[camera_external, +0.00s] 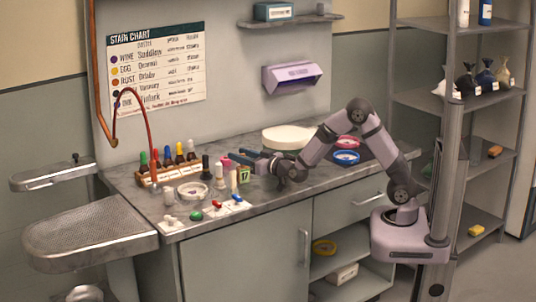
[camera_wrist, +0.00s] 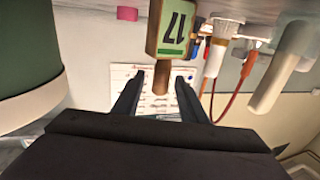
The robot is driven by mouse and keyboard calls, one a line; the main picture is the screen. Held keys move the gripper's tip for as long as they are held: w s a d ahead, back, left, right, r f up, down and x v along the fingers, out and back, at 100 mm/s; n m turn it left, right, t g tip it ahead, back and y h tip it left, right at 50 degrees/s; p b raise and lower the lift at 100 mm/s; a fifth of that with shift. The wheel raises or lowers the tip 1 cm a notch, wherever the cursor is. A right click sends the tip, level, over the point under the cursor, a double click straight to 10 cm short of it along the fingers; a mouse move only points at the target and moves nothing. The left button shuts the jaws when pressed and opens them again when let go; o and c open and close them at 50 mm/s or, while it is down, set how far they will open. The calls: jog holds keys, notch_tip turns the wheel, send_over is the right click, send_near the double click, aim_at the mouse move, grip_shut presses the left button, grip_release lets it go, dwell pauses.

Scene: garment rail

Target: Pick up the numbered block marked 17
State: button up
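The numbered block marked 17 (camera_external: 244,175) stands on the worktop, with a pale green face and a dark number. In the wrist view the block (camera_wrist: 173,28) is upside down at the top, with a brown wooden stub (camera_wrist: 161,80) pointing down from it. My gripper (camera_external: 234,157) reaches left over the worktop, close to the block in the external view. In the wrist view my gripper (camera_wrist: 160,80) has its two dark fingers apart. The stub shows in the gap between them, with space on both sides; I cannot tell its depth relative to the fingertips.
A rack of dropper bottles (camera_external: 168,172), a white round dish (camera_external: 193,191) and several small bottles stand left of the block. A pink block (camera_wrist: 127,13) is near it. A large pale round lid (camera_external: 288,138) lies behind my arm. Coloured tape rolls (camera_external: 346,157) lie right.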

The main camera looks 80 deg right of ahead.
jog(key=x, duration=0.3)
jog(key=shift+c, duration=0.6)
grip_shut()
jog(key=shift+r, duration=0.15)
